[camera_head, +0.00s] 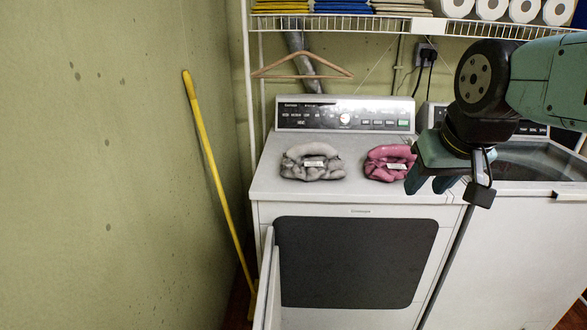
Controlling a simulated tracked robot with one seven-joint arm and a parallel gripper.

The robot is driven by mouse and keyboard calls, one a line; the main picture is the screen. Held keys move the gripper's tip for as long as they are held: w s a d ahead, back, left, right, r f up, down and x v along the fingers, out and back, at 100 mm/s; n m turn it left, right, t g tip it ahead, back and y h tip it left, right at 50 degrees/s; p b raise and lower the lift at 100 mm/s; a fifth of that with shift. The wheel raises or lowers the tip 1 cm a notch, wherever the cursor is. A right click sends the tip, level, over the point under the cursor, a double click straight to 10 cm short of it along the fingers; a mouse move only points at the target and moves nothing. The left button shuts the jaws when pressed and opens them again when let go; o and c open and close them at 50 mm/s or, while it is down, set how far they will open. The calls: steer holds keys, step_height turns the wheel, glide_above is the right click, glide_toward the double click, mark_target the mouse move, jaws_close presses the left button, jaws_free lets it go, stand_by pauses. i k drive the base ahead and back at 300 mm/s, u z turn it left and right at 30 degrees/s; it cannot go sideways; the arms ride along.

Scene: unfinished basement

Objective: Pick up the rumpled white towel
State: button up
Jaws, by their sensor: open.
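The rumpled towel (313,163) is greyish white with a small pale label. It lies bunched on the left part of the top of a white front-loading machine. A similar rumpled pink towel (386,164) lies to its right. My gripper (430,186) points down at the right of the pink towel, over the right end of the machine top, and partly overlaps the pink towel in view. It is open with nothing seen between its fingers. It is apart from the white towel, well to its right.
The machine top (268,181) is bare around the white towel. Its control panel (345,115) rises behind. A second machine (530,220) stands at right. A wire shelf (400,22) and a hanger (301,68) are above. A yellow-handled pole (213,165) leans on the left wall.

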mark_target(311, 160)
steer(key=z, duration=0.2)
steer(key=i, duration=0.9)
steer(key=u, duration=0.1)
